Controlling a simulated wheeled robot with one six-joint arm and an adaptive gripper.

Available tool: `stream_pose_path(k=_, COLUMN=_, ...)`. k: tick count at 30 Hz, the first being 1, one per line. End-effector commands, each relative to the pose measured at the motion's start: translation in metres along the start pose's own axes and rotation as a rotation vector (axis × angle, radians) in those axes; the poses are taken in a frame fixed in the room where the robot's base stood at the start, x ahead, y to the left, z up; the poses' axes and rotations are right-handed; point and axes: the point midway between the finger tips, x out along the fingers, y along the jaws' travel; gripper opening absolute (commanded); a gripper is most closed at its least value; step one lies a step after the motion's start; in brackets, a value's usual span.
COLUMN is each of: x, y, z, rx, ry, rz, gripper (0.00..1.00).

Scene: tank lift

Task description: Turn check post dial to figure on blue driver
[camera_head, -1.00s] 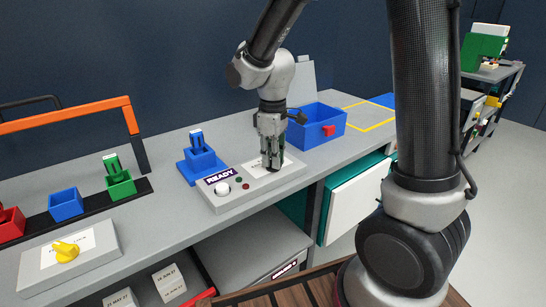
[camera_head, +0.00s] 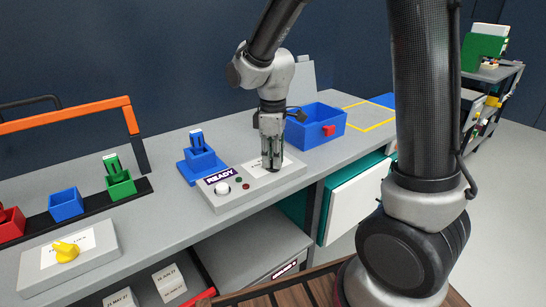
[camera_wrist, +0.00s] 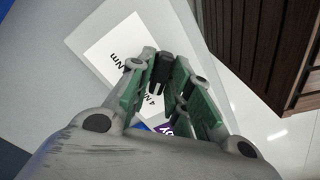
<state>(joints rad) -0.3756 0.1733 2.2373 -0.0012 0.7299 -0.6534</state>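The check post (camera_head: 225,205) is a grey box on the bench with a READY display (camera_head: 218,176), a white button and small red and green lamps. My gripper (camera_head: 272,166) points down onto the white, printed card at its right end. In the wrist view, my gripper (camera_wrist: 160,68) has its green-padded fingers closed around a small dark dial knob (camera_wrist: 158,74). The fingers hide most of the knob, and its pointed figure cannot be read. The blue driver (camera_head: 197,139) stands upright in a blue holder left of the post; any figure on it is too small to read.
A second grey box with a yellow knob (camera_head: 66,250) sits at the front left. Green, blue and red holders stand on a black strip behind it. A blue bin (camera_head: 316,126) is right of my gripper. An orange handle (camera_head: 70,117) rises at the left.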

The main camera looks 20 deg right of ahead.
Motion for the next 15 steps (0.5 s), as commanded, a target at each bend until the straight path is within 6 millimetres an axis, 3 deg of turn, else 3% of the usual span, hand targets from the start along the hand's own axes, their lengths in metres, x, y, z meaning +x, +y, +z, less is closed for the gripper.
stream_pose_path(k=11, x=-0.001, y=0.0, z=0.0, rx=0.002, ry=0.0, rz=-0.001, gripper=0.36)
stream_pose_path(k=15, x=-0.015, y=0.0, z=-0.001, rx=0.002, ry=0.002, rz=0.001, gripper=0.36)
